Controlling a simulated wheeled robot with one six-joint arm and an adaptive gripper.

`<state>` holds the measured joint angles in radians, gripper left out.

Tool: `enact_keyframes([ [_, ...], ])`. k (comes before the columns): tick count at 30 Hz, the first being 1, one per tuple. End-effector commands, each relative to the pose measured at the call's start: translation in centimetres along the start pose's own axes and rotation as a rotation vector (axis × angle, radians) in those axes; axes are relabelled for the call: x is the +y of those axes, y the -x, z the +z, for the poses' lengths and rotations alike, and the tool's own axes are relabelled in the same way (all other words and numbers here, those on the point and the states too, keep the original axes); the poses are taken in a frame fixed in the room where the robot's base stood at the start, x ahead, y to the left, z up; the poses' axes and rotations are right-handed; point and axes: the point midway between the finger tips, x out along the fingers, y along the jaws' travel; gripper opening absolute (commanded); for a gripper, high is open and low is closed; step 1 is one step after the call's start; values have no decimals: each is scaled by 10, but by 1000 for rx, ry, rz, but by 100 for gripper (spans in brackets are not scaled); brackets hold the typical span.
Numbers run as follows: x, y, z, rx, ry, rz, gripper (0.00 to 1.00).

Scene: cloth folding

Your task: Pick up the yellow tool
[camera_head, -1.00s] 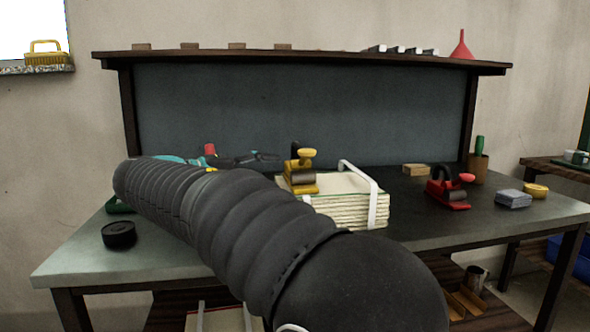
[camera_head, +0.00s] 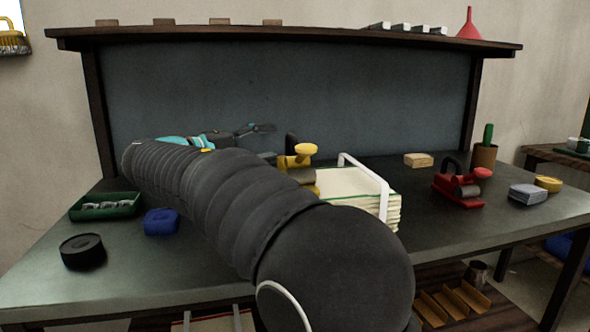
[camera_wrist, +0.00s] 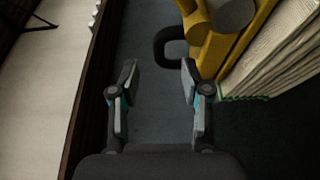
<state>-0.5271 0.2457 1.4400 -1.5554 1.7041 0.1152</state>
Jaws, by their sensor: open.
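In the head view my gripper (camera_head: 258,130) shows behind my arm, left of the tool.
A white band (camera_head: 368,172) arches over the cloth stack. A red plane (camera_head: 462,187) and a grey block (camera_head: 528,195) are on the right. A green tray (camera_head: 104,207), a blue item (camera_head: 161,222) and a black round item (camera_head: 82,251) are on the left. A back panel (camera_head: 330,110) rises behind.

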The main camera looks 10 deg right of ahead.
Motion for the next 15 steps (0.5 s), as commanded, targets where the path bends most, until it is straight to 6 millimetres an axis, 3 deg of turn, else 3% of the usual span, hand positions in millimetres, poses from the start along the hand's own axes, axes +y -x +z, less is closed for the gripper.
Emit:
enact_keyframes([
  [15,2,-46,-2,-5,-1,0,47],
])
